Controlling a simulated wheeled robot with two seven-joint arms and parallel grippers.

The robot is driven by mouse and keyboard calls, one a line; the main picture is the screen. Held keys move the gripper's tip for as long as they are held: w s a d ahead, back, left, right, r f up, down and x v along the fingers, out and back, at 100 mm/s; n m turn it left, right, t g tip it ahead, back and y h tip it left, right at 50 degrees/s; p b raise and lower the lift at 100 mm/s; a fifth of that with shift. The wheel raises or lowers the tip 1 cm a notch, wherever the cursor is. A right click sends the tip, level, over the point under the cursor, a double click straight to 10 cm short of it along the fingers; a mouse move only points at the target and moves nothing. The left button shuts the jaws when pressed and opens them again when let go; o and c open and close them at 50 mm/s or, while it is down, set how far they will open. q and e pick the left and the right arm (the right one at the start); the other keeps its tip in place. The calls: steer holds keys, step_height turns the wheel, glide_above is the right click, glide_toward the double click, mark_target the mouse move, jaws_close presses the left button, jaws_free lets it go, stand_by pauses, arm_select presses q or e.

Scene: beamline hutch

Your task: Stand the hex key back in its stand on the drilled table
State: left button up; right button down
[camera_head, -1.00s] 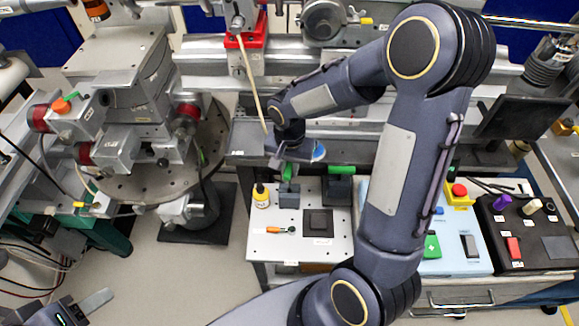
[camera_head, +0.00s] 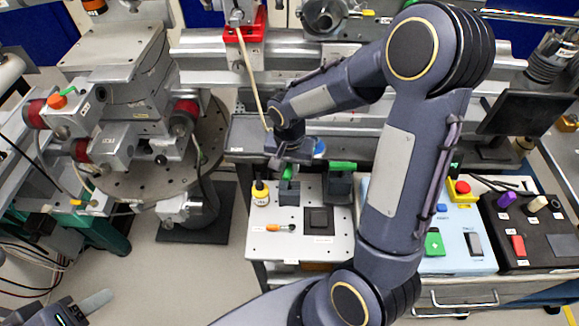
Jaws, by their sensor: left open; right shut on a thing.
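My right gripper (camera_head: 289,160) is over the back of the drilled table (camera_head: 265,248), seen from above and partly hidden by its own wrist. It is shut on what looks like the hex key (camera_head: 287,173), of which a small green part shows just below the wrist. A dark grey block (camera_head: 289,194), apparently the stand, is directly below. I cannot tell whether the key is inside it or above it. My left gripper (camera_head: 80,308) is open and empty at the bottom left, far from the table.
A second dark block (camera_head: 340,187) with a green piece (camera_head: 342,166) stands just right. A yellow bottle (camera_head: 261,194), an orange-handled tool (camera_head: 280,227) and a black square plate (camera_head: 319,220) are on the table. A thin beige rod (camera_head: 253,85) slants down close to my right wrist.

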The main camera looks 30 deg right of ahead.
steer(key=shift+f+b, duration=1.85)
steer(key=shift+f, duration=0.35)
steer(key=c, duration=1.3)
jaws_free()
